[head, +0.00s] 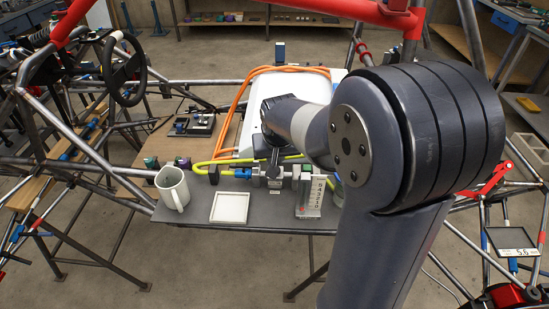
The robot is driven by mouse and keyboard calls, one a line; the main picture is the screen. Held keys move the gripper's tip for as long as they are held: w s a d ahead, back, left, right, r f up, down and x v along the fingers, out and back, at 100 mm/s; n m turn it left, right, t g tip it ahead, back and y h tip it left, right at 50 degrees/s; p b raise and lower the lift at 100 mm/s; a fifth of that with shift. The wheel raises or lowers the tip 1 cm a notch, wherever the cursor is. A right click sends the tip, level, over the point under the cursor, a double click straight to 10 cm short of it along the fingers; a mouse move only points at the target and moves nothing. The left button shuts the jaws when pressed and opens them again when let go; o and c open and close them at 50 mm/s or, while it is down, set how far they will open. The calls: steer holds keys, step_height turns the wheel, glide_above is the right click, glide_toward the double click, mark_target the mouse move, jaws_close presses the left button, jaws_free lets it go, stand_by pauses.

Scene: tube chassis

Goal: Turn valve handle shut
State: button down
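A small valve assembly (273,182) sits near the front edge of a grey shelf in the head view, in line with a yellow-green hose (222,163). Its handle cannot be made out clearly, as my gripper is over it. My gripper (275,157) is dark, points down and reaches the top of the valve area. Whether it touches the handle, and whether its fingers are open or shut, is too small to tell. My arm covers the space to the right.
A white mug (173,188), a white square tray (231,208) and a small labelled gauge block (311,196) stand close around the valve on the grey shelf (270,222). Orange cables (241,108) run over a white case behind. Red and grey chassis tubes surround the area.

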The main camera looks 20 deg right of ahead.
steer(key=shift+m+h+b, duration=0.4)
steer(key=shift+m+b, duration=0.05)
steer(key=shift+m, duration=0.75)
steer(key=shift+d, duration=0.1)
steer(key=c, duration=1.4)
jaws_free()
steer(key=v, duration=1.1)
steer(key=shift+w+f, duration=0.1)
